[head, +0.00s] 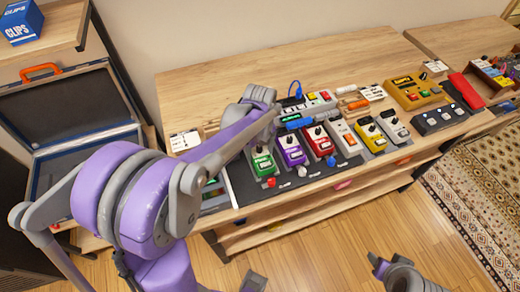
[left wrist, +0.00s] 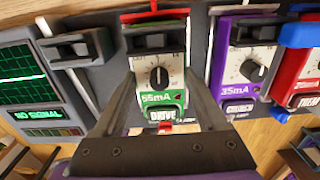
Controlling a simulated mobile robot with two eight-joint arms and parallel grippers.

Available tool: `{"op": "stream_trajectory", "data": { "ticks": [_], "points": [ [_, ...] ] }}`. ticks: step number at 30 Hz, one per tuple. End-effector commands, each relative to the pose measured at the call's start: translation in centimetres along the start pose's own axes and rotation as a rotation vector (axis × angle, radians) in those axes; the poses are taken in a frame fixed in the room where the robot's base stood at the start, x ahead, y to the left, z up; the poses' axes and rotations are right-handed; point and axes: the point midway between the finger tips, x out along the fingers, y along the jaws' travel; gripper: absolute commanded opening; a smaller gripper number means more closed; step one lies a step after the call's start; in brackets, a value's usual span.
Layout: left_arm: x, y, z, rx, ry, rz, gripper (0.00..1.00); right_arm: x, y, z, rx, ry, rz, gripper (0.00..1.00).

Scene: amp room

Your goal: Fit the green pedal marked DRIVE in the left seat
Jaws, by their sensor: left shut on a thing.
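The green pedal marked DRIVE (head: 263,163) stands at the left end of the pedal row, beside the purple pedal (head: 291,152).
The red pedal (head: 319,142) and several others continue the row to the right. A monitor reading NO SIGNAL (left wrist: 40,90) stands left of the green pedal. An open case (head: 75,120) is at the left. Floor in front is clear.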

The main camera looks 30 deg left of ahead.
Motion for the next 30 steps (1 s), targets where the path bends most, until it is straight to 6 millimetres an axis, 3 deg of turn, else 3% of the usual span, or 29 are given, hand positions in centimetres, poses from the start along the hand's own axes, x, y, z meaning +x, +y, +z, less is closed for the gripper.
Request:
{"op": "stream_trajectory", "data": {
  "ticks": [6, 7, 11, 23, 30],
  "points": [
    [-0.1, 0.0, 0.0, 0.0, 0.0, 0.0, 0.0, 0.0, 0.0, 0.0, 0.0, 0.0, 0.0, 0.55],
    [-0.1, 0.0, 0.0, 0.0, 0.0, 0.0, 0.76, 0.0, 0.0, 0.0, 0.0, 0.0, 0.0, 0.55],
    [-0.1, 0.0, 0.0, 0.0, 0.0, 0.0, 1.0, 0.0, 0.0, 0.0, 0.0, 0.0, 0.0, 0.55],
    [-0.1, 0.0, 0.0, 0.0, 0.0, 0.0, 1.0, -0.1, 0.0, -0.1, 0.0, 0.0, 0.0, 0.55],
    [-1.2, 0.0, 0.0, 0.0, 0.0, -0.001, 1.0, -0.7, 0.0, -0.6, 0.0, 0.005, 0.0, 0.55]
  ]
}}
